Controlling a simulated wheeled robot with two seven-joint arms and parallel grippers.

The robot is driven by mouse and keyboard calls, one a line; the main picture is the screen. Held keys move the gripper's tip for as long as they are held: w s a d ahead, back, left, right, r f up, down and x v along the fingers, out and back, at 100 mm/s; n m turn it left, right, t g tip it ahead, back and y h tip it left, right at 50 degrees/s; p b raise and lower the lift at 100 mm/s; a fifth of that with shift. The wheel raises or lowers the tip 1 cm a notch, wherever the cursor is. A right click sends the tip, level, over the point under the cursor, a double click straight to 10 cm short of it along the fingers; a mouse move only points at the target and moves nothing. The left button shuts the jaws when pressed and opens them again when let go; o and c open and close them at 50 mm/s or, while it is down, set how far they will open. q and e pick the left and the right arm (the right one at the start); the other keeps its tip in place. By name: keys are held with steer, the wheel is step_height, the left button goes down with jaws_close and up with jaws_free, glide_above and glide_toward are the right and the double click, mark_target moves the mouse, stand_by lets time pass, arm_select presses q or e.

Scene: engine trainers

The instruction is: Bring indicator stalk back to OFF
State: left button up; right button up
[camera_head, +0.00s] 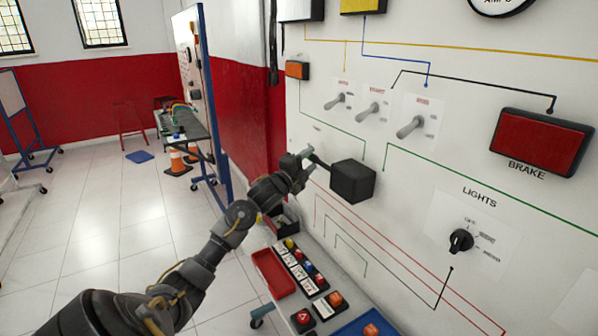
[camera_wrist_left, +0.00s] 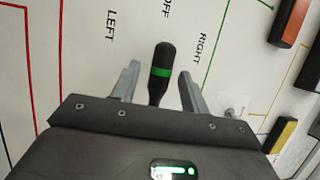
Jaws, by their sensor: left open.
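The indicator stalk (camera_wrist_left: 161,72) is black with a green band. In the left wrist view it lies between the two fingers of my left gripper (camera_wrist_left: 159,70), with a gap on each side. The gripper is open around it. The wall labels LEFT (camera_wrist_left: 110,26), OFF (camera_wrist_left: 166,8) and RIGHT (camera_wrist_left: 201,47) show behind; the stalk's tip appears below OFF. In the head view the stalk (camera_head: 319,161) comes out of a black box (camera_head: 353,181) on the panel, and my left gripper (camera_head: 301,165) is at its free end. My right gripper is not in view.
The white panel (camera_head: 400,165) carries toggle switches (camera_head: 374,108), a LIGHTS knob (camera_head: 461,240) and a red BRAKE lamp (camera_head: 541,142). Below stand a red tray (camera_head: 272,273) and several button boxes. Open floor (camera_head: 110,215) lies to the left.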

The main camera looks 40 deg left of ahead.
arm_select(q)
steer(key=s+f+b, duration=0.1)
steer(key=s, duration=0.7)
steer(key=shift+s+d+b, duration=0.3)
steer(key=shift+d+b, duration=0.1)
steer(key=shift+f, duration=0.1)
steer(key=shift+d+f, duration=0.1)
